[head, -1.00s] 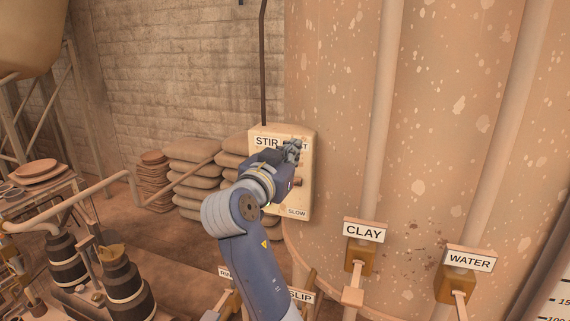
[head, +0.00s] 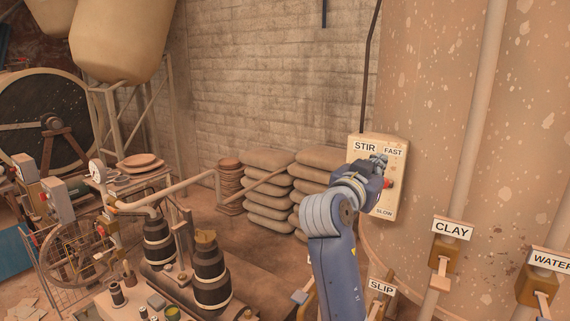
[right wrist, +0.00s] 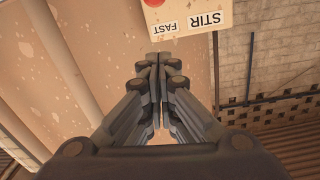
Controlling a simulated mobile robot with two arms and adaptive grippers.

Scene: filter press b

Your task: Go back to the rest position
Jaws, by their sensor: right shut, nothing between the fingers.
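My right gripper (head: 378,160) is shut and empty. In the head view it overlaps the stir control box (head: 397,150), a cream panel marked STIR, FAST and SLOW with a red knob (head: 388,183) at its right side. In the right wrist view the shut fingers (right wrist: 158,62) point toward the box (right wrist: 190,20), which shows upside down at the top. Part of the red knob (right wrist: 154,2) shows there, apart from the fingertips. I cannot tell the exact gap to the box. My left gripper is not in view.
A large speckled tank (head: 440,90) stands behind the box. Valves labelled CLAY (head: 452,229), WATER (head: 551,262) and SLIP (head: 382,286) are at the lower right. Stacked sacks (head: 268,190) lie by the brick wall. Black-banded pump cylinders (head: 211,272) and pipes stand at the lower left.

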